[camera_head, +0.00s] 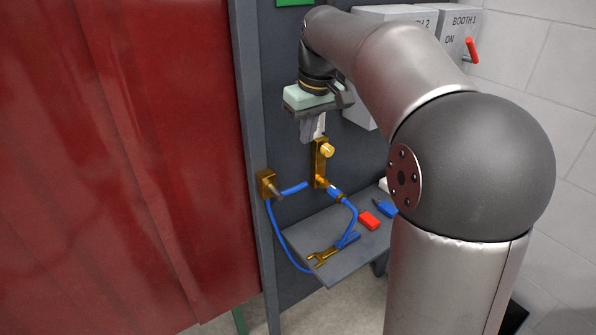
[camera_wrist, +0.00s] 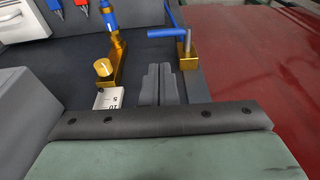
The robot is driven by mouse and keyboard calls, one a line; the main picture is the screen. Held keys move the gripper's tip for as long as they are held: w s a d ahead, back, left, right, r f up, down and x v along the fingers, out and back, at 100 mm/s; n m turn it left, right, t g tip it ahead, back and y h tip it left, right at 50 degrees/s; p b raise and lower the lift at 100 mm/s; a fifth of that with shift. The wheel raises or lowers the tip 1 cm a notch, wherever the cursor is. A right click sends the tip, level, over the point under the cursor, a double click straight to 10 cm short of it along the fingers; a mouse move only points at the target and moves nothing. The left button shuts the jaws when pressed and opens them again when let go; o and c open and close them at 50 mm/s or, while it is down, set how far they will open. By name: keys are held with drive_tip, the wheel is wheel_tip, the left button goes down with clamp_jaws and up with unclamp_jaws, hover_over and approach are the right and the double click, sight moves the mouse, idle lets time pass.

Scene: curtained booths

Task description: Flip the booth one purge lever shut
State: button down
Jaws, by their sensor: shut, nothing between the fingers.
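A blue lever-like bar (camera_head: 293,189) joins a small brass block (camera_head: 267,184) on the grey panel, beside the red curtain. In the wrist view the blue bar (camera_wrist: 165,33) points left from a pin on the brass block (camera_wrist: 188,57). No label shows that it is the purge lever. My gripper (camera_head: 312,136) points down in front of the panel, above and right of the bar. In the wrist view my gripper (camera_wrist: 161,70) is shut and empty, apart from the bar and between the two brass fittings.
A brass flowmeter (camera_head: 320,165) with a yellow knob (camera_head: 327,150) stands close beside my fingers. A grey shelf (camera_head: 340,262) below holds a blue-handled torch (camera_head: 345,240), a red piece (camera_head: 369,220) and a blue piece (camera_head: 386,208). The BOOTH 1 switch box (camera_head: 455,28) has a red handle (camera_head: 471,50).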

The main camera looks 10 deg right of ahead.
sight(299, 185)
idle(0.3)
drive_tip(key=f, duration=0.4)
drive_tip(key=w+f, duration=0.1)
drive_tip(key=f, duration=0.4)
drive_tip(key=w+a+f+p, duration=0.1)
drive_tip(key=f, duration=0.3)
drive_tip(key=shift+w+f, duration=0.25)
drive_tip(key=shift+f, duration=0.15)
